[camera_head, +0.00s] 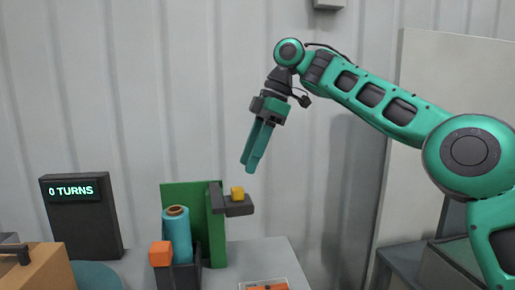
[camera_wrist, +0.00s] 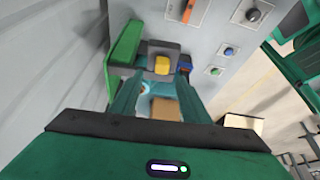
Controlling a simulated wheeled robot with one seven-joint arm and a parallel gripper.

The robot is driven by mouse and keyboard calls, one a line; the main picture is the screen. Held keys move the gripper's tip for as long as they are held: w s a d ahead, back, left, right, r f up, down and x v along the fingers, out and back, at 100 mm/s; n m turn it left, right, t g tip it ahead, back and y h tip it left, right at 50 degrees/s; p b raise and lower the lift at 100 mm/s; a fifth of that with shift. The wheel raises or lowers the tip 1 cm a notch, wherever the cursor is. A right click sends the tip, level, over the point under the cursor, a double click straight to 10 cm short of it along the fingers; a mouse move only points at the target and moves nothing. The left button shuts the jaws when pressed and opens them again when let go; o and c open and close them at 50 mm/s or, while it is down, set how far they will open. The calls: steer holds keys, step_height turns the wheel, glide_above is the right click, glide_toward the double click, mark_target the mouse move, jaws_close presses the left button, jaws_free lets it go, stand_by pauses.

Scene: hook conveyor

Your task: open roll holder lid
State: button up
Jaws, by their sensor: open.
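The roll holder has an upright green panel (camera_head: 206,202) on the table. A blue roll (camera_head: 177,236) with a brown core stands upright in its dark base, beside an orange block (camera_head: 161,253). A dark bracket (camera_head: 240,208), possibly the lid, juts right from the panel's top and bears a yellow block (camera_head: 237,193). My gripper (camera_head: 251,166) is open and empty, pointing down, above and slightly right of the yellow block, apart from it. In the wrist view, the yellow block (camera_wrist: 162,65) appears between and beyond my fingers (camera_wrist: 158,85); the roll is mostly hidden.
A dark display (camera_head: 80,212) reading "0 TURNS" stands at the left, near a brown box (camera_head: 36,270). A panel with an orange mark (camera_head: 265,286) lies at the front. The wrist view shows blue (camera_wrist: 229,51) and green (camera_wrist: 215,71) buttons and a dark knob (camera_wrist: 253,14).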

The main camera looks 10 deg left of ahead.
steer(key=shift+v, duration=1.8)
steer(key=s+d+f+m+t+h, duration=0.15)
steer(key=d+f+m, duration=0.4)
steer(key=d, duration=0.65)
steer(key=s+d+f+m+h, duration=0.1)
steer(key=s+d+f+m, duration=0.4)
steer(key=d, duration=0.8)
steer(key=d+f+m+t+h, duration=0.1)
steer(key=d+f+m, duration=0.3)
steer(key=d+m, duration=0.55)
steer(key=s+d+f+m, duration=0.35)
steer(key=s+d, duration=0.25)
steer(key=d, duration=0.3)
steer(key=s+d+f+m, duration=0.2)
steer(key=s+d+f, duration=0.2)
steer(key=s+d, duration=0.35)
steer(key=s+d+f+m, duration=0.4)
steer(key=s+d+f, duration=0.2)
steer(key=s, duration=0.5)
step_height(320, 180, down, 2)
steer(key=shift+s+f, duration=0.1)
steer(key=shift+s, duration=0.3)
